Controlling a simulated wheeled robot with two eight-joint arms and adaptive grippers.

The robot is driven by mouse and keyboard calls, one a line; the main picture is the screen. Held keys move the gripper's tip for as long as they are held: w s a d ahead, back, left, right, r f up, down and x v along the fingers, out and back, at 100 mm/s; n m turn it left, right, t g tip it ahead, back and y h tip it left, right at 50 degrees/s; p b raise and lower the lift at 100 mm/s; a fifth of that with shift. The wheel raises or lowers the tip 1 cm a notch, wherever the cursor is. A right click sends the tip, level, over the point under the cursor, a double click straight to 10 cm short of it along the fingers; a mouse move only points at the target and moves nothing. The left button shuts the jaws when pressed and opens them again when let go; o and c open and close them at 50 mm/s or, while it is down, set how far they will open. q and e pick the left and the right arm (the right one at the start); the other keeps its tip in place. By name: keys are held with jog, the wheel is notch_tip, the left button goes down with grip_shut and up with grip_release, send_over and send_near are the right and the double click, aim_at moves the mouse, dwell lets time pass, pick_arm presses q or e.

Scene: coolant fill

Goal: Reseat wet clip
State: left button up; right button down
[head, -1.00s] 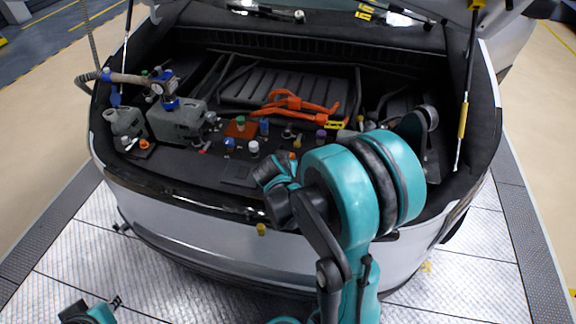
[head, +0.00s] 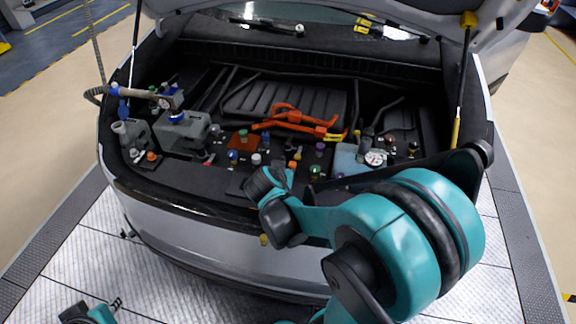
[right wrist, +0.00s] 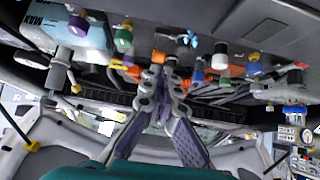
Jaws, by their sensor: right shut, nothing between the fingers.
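No part can be surely told as the wet clip. In the right wrist view a small light-blue winged piece (right wrist: 190,39) sits on the dark deck (right wrist: 225,28), just beyond the fingertips. My right gripper (right wrist: 165,62) is shut and empty, its tips close to an orange cap (right wrist: 158,57); I cannot tell if they touch. In the head view my right arm hides its fingers and part of the deck behind it. My left gripper (head: 115,303) is at the lower left, well outside the car; its jaw opening is too small to tell.
Coloured caps stand close together on the deck, among them a green one (head: 315,172) and a white one (head: 256,159). Orange cables (head: 300,118) lie behind. A grey pump housing (head: 184,133) stands left.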

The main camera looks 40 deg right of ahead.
jog(key=shift+s+a+r, duration=0.3)
jog(key=shift+s+a, duration=0.05)
jog(key=shift+a, duration=0.05)
jog(key=w+d+r+g+y+p, duration=0.1)
jog(key=w+d+r+p, duration=0.4)
jog(key=d+r+p, duration=0.1)
jog(key=shift+r, duration=0.1)
